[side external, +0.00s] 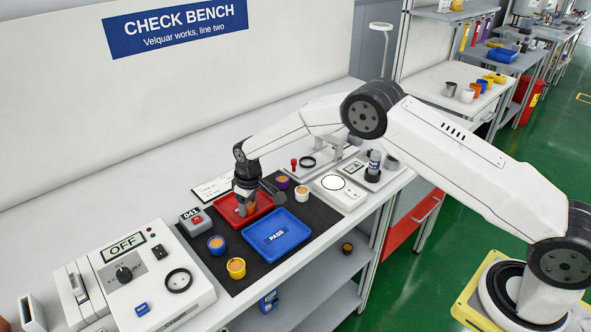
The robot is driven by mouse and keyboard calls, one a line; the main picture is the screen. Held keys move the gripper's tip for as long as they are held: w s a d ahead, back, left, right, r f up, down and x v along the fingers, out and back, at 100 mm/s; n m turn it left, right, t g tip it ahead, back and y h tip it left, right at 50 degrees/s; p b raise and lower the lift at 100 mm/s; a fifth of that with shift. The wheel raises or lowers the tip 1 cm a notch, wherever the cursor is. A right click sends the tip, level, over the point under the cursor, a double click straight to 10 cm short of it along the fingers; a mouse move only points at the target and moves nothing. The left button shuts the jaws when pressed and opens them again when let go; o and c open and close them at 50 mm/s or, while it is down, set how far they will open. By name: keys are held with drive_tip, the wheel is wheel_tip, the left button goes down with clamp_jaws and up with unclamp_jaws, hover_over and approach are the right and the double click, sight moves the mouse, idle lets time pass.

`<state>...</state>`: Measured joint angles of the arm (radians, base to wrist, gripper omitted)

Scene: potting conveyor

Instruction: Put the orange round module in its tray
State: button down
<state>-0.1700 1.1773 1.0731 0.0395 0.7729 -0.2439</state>
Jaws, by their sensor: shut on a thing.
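My gripper (246,205) points down over the red tray (268,204) and is shut on the orange round module (250,208), which shows only in part between the fingers. I cannot tell whether the module touches the tray floor. The blue tray (277,237), marked PASS, lies just in front of the red tray on the dark mat, and I see nothing in it. Any label on the red tray is hidden.
A blue module (216,245) and a yellow module (236,268) stand left of the blue tray. A purple module (282,183) and a white module (302,194) stand to the right. A counter box (194,220) and a tester reading OFF (150,275) are at left.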

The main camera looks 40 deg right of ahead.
sight(252, 207)
drive_tip(key=shift+c, duration=0.7)
unclamp_jaws()
wheel_tip(252, 207, up, 12)
drive_tip(key=s, duration=0.1)
drive_tip(key=shift+s+d, duration=0.2)
drive_tip(key=shift+d, duration=0.1)
idle(0.3)
